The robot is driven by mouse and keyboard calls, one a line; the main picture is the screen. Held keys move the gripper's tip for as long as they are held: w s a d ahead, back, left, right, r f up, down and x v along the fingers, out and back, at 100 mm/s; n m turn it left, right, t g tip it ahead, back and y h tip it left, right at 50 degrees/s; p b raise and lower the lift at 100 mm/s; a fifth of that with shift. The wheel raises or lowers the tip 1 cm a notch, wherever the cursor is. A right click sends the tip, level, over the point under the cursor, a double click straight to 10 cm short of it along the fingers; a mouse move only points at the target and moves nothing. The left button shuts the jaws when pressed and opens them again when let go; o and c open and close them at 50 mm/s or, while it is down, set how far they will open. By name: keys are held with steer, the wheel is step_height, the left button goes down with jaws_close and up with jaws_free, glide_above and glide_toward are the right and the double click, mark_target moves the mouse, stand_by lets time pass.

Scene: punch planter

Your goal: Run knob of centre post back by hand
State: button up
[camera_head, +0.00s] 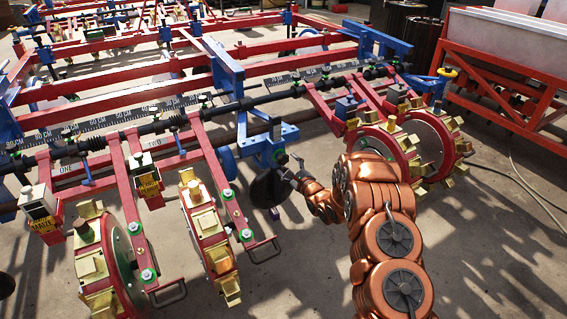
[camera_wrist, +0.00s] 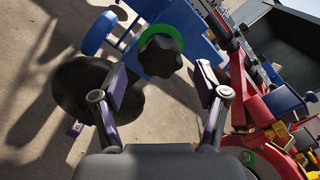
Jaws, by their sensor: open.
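The black lobed knob (camera_wrist: 160,55) with a green ring behind it shows in the wrist view, on a blue part. It lies just ahead of the gap between my fingertips, and I see neither finger touching it. My gripper (camera_wrist: 162,76) is open and empty, with one finger on each side of the picture. In the head view the blue centre post (camera_head: 268,146) stands at the middle of the planter, and my gripper (camera_head: 291,172) is close at its right side. The knob is too small and covered to make out there.
A dark round disc (camera_wrist: 82,98) sits below the post, left of my gripper in the wrist view. Red arms and wheels with brass punches (camera_head: 208,238) stand to the left, more wheels (camera_head: 385,150) to the right. Open concrete floor (camera_head: 490,240) lies at the right front.

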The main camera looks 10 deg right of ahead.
mark_target(284, 161)
steer(key=x, duration=0.3)
steer(key=shift+b, duration=0.4)
steer(key=shift+w+a+r, duration=0.1)
steer(key=shift+w+a, duration=0.1)
steer(key=shift+w, duration=0.3)
steer(key=c, duration=1.2)
